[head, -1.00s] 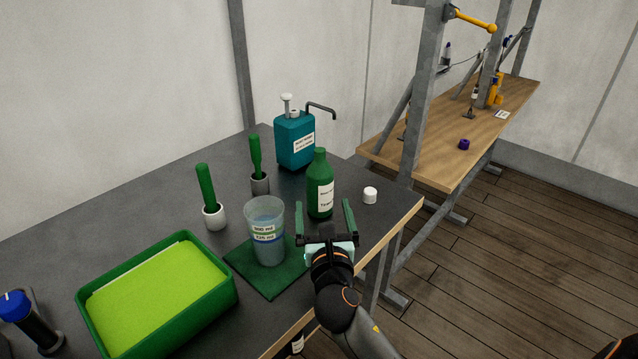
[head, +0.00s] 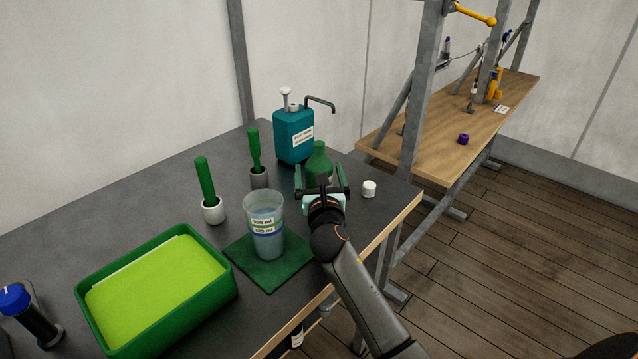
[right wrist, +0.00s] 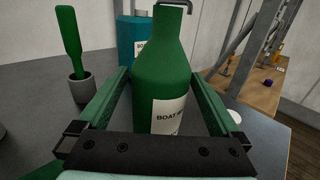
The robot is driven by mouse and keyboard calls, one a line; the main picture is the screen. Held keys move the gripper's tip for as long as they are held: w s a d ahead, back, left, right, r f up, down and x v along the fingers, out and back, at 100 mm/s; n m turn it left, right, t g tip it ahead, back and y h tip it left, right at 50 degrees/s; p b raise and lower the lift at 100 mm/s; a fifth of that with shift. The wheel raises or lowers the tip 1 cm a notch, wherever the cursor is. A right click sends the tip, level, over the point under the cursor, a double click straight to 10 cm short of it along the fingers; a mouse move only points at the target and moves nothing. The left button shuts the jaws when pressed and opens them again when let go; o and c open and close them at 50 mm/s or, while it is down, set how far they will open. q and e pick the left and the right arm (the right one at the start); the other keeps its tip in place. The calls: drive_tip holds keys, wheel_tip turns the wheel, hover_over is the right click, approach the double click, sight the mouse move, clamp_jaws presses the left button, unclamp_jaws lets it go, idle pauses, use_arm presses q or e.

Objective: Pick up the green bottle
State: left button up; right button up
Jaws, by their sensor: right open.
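The green bottle (head: 319,160) stands upright on the dark table, with its lower part hidden behind my right gripper in the head view. In the right wrist view the bottle (right wrist: 163,78), with a white label, stands between the two green fingers. My right gripper (head: 319,176) is open around the bottle, one finger on each side. In the right wrist view I see a gap at the left finger; whether the right finger touches the bottle I cannot tell. My left gripper is not in view.
A measuring cup (head: 264,228) on a green mat (head: 285,268) stands close left of my right arm. A white cap (head: 369,188) lies right of the gripper. A teal pump canister (head: 293,137) stands behind the bottle. A green tray (head: 222,295) is at the front left.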

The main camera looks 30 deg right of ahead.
drive_tip(key=shift+c, duration=0.2)
drive_tip(key=shift+r, duration=0.1)
clamp_jaws()
idle(0.5)
